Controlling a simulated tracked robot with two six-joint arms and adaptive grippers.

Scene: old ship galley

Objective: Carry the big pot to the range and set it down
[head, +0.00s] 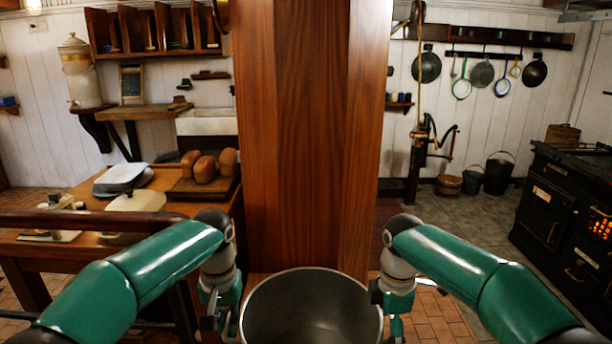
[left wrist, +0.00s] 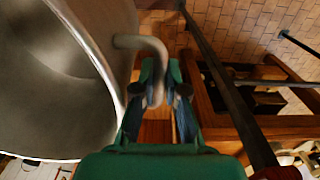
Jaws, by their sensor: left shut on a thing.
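The big pot (head: 312,310) is grey metal, open-topped and empty as far as I see, at the bottom middle of the head view. Its wall and rim fill the left of the left wrist view (left wrist: 60,90). My left gripper (head: 222,318) is at the pot's left side, shut on its bent side handle (left wrist: 150,45). My right gripper (head: 394,322) is at the pot's right side; its fingertips are mostly hidden, and I cannot see its grip. The black range (head: 560,215) stands at the far right, with a fire glowing in its front.
A thick wooden post (head: 310,130) rises just beyond the pot. A wooden table (head: 85,195) with bread loaves (head: 205,167) and a covered dish is at the left. Buckets (head: 498,172) stand by the back wall. Tiled floor between post and range looks clear.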

